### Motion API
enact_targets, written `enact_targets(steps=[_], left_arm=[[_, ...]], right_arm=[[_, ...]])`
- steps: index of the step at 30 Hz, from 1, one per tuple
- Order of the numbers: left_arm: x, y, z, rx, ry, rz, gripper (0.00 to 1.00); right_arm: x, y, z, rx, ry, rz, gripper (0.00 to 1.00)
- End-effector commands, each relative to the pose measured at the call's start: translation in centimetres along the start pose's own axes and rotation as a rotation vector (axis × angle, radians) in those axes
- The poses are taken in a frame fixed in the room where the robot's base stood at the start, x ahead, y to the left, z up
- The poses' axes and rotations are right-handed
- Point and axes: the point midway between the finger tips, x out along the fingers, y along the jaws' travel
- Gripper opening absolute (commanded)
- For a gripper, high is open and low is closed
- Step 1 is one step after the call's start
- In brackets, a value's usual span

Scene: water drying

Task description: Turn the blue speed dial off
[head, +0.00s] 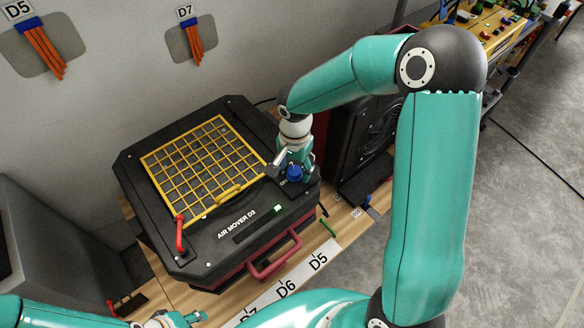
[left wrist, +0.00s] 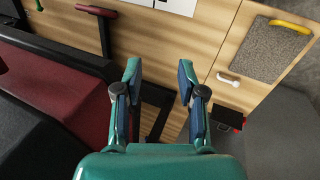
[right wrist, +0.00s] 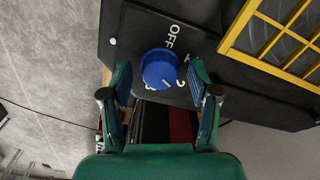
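The blue speed dial (right wrist: 160,69) sits on a black panel on top of the air mover, with white lettering "OFF" above it in the right wrist view. A white pointer mark shows on the dial's lower right, turned away from the OFF lettering. In the head view the dial (head: 294,173) is at the right front corner of the air mover (head: 195,235). My right gripper (right wrist: 160,98) is open, its fingers on either side of the dial; I cannot tell whether they touch it. My left gripper (left wrist: 160,75) is open and empty above the wooden bench.
A yellow grille (head: 206,165) covers the air mover's top. A red lever (head: 180,235) stands at its left front, and a red handle (head: 274,258) juts from the front. A green indicator (head: 278,208) is lit. A black unit (head: 362,130) stands close on the right.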

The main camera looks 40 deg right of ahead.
Motion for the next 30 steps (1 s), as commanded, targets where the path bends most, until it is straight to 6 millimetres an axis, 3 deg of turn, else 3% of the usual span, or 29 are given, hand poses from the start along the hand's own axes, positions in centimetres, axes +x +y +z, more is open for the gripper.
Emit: enact_targets(steps=[2,9,10,20,30], left_arm=[[0.0,0.0,0.0,0.0,0.0,0.0,0.4],[0.0,0.0,0.0,0.0,0.0,0.0,0.4],[0.0,0.0,0.0,0.001,-0.001,0.0,0.4],[0.3,-0.1,0.0,0.0,0.0,0.0,0.4],[1.6,-0.6,0.0,0.0,0.0,0.0,0.4]], right_arm=[[0.0,0.0,0.0,0.0,0.0,0.0,0.44],[0.0,0.0,0.0,0.0,0.0,0.0,0.04],[0.0,-0.4,0.8,-0.006,0.0,0.0,0.04],[0.0,-0.1,-0.1,-0.028,0.001,-0.003,0.04],[0.1,-0.1,-0.3,-0.212,0.008,-0.004,0.04]])
